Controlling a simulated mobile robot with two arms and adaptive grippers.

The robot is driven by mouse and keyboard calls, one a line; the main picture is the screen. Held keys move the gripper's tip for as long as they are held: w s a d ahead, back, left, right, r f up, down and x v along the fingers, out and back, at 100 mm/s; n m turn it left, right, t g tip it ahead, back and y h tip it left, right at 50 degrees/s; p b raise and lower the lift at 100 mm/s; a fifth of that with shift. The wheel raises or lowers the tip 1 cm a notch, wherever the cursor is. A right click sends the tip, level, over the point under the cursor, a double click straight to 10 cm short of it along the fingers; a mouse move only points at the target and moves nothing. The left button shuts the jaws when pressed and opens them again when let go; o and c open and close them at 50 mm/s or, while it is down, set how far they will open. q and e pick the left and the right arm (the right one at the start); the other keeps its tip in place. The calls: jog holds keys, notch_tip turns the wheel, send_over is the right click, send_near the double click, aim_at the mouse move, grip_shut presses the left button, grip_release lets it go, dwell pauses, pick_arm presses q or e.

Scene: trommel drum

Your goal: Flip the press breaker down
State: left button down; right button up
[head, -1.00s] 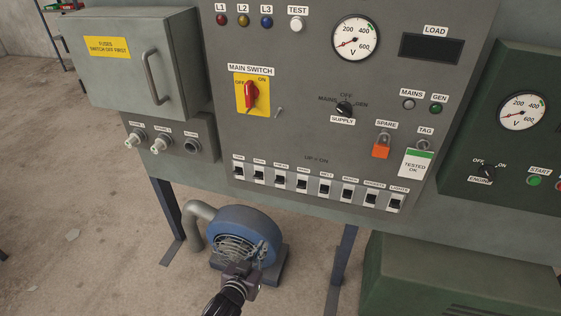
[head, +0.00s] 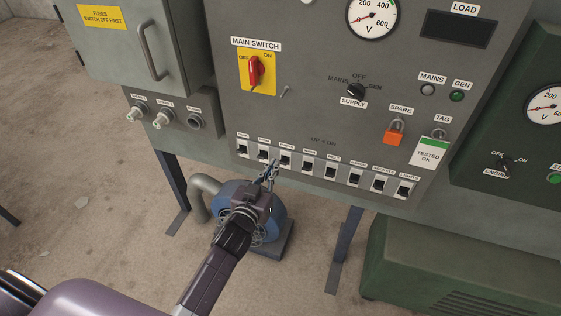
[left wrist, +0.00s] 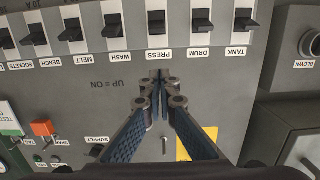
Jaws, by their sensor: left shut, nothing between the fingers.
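The press breaker (head: 283,161) is the third from the left in the row of black toggles on the grey panel. My left gripper (head: 271,168) is shut and empty, just in front of the row near the drum and press breakers, partly covering that area. In the left wrist view, which is upside down, the press breaker (left wrist: 157,21) sits above its PRESS label. The shut fingertips (left wrist: 160,78) point at the panel beside that label, with no clear contact. Its lever looks set like its neighbours. My right gripper is not in view.
The drum breaker (left wrist: 202,20) and wash breaker (left wrist: 113,26) flank the press breaker closely. The red main switch (head: 254,71) and a small metal toggle (head: 286,91) are above. A blue blower (head: 270,213) stands below the panel, behind my arm.

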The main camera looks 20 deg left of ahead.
aim_at(285, 150)
pick_arm(q)
jog(key=w, duration=0.7)
jog(key=shift+w+d+f, duration=0.1)
jog(key=shift+w+f, duration=0.2)
jog(key=shift+w, duration=0.1)
jog(key=shift+s+f, duration=0.25)
jog(key=shift+f, duration=0.95)
jog(key=shift+s+f, duration=0.45)
jog(key=shift+f, duration=0.25)
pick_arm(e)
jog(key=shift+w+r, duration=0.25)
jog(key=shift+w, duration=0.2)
pick_arm(q)
jog(key=shift+f, duration=0.1)
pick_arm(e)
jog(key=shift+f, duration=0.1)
